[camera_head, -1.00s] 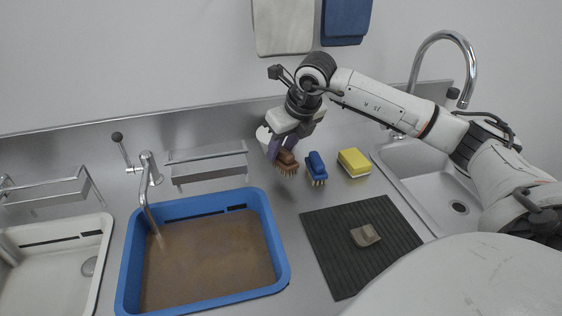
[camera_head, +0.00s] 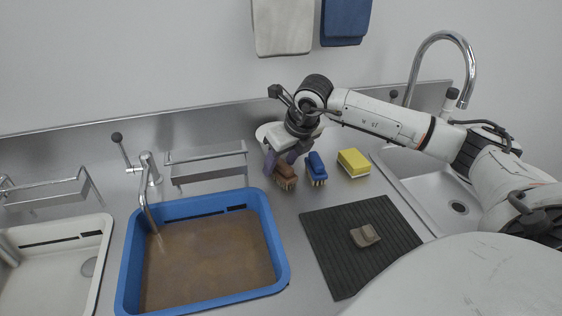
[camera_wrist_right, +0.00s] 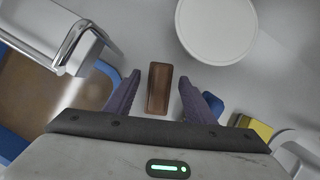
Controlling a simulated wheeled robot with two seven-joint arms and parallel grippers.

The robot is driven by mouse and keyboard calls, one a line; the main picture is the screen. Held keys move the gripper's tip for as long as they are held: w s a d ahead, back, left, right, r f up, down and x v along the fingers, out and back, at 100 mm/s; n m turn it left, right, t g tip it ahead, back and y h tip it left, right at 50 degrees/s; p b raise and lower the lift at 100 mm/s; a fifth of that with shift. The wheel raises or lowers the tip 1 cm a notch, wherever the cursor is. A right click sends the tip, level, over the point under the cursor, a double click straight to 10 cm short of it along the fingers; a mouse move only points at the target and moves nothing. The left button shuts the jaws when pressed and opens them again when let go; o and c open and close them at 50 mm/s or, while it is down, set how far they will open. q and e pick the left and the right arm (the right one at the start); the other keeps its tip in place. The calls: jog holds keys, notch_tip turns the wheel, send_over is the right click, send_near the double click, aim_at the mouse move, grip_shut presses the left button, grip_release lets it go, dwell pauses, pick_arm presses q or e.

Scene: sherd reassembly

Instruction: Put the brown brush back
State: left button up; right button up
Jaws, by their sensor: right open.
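The brown brush (camera_head: 285,173) stands bristles down on the steel counter, just left of the blue brush. In the right wrist view the brown brush (camera_wrist_right: 159,88) lies between the two purple fingers, with a gap on each side. My right gripper (camera_head: 281,160) is open around the back of the brush, its fingers low beside it. In the right wrist view the gripper (camera_wrist_right: 160,97) also shows both fingers spread. My left gripper is not in view.
The blue brush (camera_head: 316,168) and a yellow sponge (camera_head: 353,163) stand to the right. A white round lid or dish (camera_wrist_right: 217,28) is behind. A blue basin (camera_head: 127,262) of brown water is left. A sherd (camera_head: 365,236) lies on the dark mat (camera_head: 335,270).

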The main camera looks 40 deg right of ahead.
jog(key=shift+r, duration=0.1)
jog(key=v, duration=1.2)
jog(key=shift+b, duration=0.4)
